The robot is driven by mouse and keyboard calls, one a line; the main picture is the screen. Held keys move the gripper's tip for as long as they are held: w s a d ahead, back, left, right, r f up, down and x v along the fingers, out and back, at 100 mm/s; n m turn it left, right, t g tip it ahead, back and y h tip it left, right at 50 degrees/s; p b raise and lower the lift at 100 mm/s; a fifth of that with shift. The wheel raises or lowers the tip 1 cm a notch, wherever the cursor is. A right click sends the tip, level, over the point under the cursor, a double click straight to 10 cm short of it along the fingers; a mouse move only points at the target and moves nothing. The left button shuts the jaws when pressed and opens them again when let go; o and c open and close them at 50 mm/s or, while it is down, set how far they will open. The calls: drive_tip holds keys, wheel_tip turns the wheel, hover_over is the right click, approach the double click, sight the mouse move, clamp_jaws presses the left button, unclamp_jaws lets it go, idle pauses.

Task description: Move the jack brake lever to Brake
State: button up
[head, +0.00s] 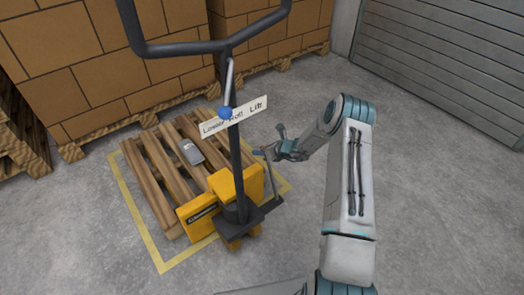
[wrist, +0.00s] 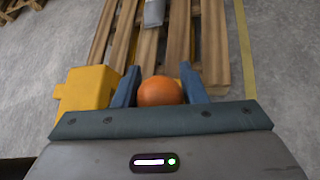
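The yellow pallet jack (head: 236,188) stands at the front end of a wooden pallet. A thin lever (head: 272,172) rises nearly upright from a dark bracket on its right side; I take this as the brake lever. Its top is at my gripper (head: 272,150). In the wrist view an orange ball knob (wrist: 160,91) sits between the two blue-grey fingers of my gripper (wrist: 160,84). The fingers are about a knob's width apart; whether they press on it I cannot tell. No brake marking is readable.
A second lever with a blue knob (head: 225,113) is by a white "Lower Hold Lift" sign (head: 234,117) on the jack's handle (head: 236,160). A grey item (head: 191,151) lies on the pallet (head: 160,165). Stacked boxes (head: 60,80) stand behind. The floor at right is clear.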

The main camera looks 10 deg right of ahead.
drive_tip(key=o, duration=0.3)
drive_tip(key=shift+a+f, duration=0.2)
drive_tip(key=shift+f, duration=0.1)
drive_tip(key=shift+d+r, duration=0.1)
drive_tip(key=shift+r, duration=0.05)
drive_tip(key=shift+d+r, duration=0.15)
drive_tip(key=p+v, duration=0.2)
drive_tip(key=v, duration=1.1)
drive_tip(key=shift+s+p, duration=0.25)
drive_tip(key=shift+p, duration=0.05)
drive_tip(key=shift+r, duration=0.15)
